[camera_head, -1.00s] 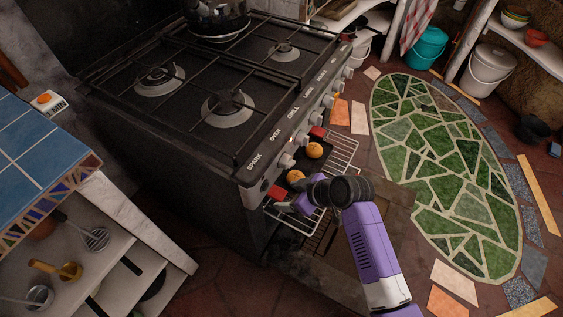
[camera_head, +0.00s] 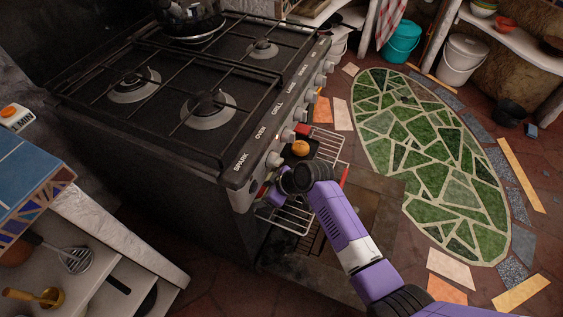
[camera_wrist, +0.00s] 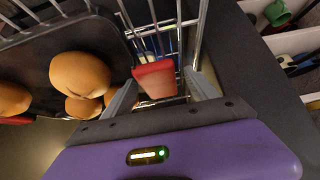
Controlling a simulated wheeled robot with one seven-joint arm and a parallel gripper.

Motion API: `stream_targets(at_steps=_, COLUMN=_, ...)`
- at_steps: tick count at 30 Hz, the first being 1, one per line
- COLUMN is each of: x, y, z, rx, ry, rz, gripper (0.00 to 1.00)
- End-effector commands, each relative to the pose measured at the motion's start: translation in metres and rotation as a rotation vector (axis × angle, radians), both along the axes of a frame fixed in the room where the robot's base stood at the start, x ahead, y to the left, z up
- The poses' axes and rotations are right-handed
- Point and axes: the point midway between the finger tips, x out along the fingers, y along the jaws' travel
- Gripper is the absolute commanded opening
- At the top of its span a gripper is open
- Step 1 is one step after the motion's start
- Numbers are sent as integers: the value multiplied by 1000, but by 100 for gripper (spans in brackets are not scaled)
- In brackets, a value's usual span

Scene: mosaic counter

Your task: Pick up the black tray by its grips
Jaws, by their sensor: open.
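The black tray (camera_head: 314,141) lies on the wire oven rack and holds round brown buns (camera_head: 301,148). Its far red grip (camera_head: 302,129) shows beside the stove front. My wrist hides much of its near part in the head view. In the wrist view the dark tray (camera_wrist: 112,48) fills the left side with several buns (camera_wrist: 80,75). A red grip (camera_wrist: 155,80) at the tray's end stands between my fingers. My gripper (camera_wrist: 162,90) is open around this grip; I cannot tell whether either finger touches it. In the head view my gripper (camera_head: 268,190) is at the near end of the tray.
The rack (camera_head: 329,150) sticks out from the stove (camera_head: 200,100), with its wires close to my fingers. A shelf unit with utensils (camera_head: 75,258) stands at the lower left. Open floor with a green mosaic (camera_head: 430,150) is to the right.

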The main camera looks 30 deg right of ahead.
Motion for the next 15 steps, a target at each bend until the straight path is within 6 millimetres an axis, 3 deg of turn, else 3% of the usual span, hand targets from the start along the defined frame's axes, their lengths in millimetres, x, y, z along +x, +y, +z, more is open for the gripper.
stream_targets(at_steps=6, x=1, y=0, z=0, rx=0, ry=-1, rz=-1, gripper=67)
stream_targets(at_steps=15, x=0, y=0, z=0, rx=0, ry=0, rz=-1, gripper=10)
